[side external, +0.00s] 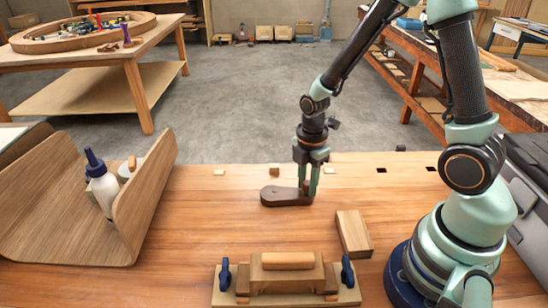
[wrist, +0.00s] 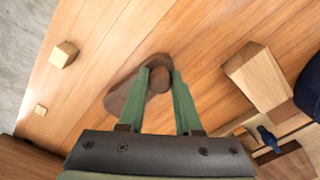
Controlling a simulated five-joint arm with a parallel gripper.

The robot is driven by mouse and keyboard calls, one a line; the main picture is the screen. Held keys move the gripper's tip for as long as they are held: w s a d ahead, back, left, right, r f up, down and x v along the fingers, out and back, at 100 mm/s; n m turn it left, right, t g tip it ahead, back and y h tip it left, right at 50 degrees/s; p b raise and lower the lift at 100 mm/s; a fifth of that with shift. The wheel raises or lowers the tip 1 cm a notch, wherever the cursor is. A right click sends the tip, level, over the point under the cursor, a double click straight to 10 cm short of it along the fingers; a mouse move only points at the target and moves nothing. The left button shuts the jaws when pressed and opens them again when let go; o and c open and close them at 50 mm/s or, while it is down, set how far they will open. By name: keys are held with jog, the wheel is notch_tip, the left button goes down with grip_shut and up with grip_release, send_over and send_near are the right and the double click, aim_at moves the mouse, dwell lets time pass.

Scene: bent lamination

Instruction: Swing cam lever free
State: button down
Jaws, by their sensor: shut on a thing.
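The cam lever (side external: 284,197) is a dark brown, flat, teardrop-shaped piece lying on the workbench, and it also shows in the wrist view (wrist: 122,98). A short round brown peg (wrist: 158,79) stands up at one end of it. My gripper (side external: 309,192) points down over the lever's right end. In the wrist view its green fingers (wrist: 160,78) are shut on the peg, one on each side. The wide rounded end of the lever sticks out to the left of the fingers. The fingers hide part of the lever.
A wooden form (side external: 288,278) with blue-handled clamps stands at the front. A curved wooden holder (side external: 150,195) with a white bottle (side external: 103,185) is at left. Small wood cubes (side external: 274,169) lie along the back edge.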

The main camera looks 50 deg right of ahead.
jog(key=shift+w+d+n, duration=0.35)
jog(key=shift+d+n, duration=0.05)
jog(key=shift+n, duration=0.3)
jog(key=c, duration=0.6)
grip_release()
notch_tip(320, 180, up, 12)
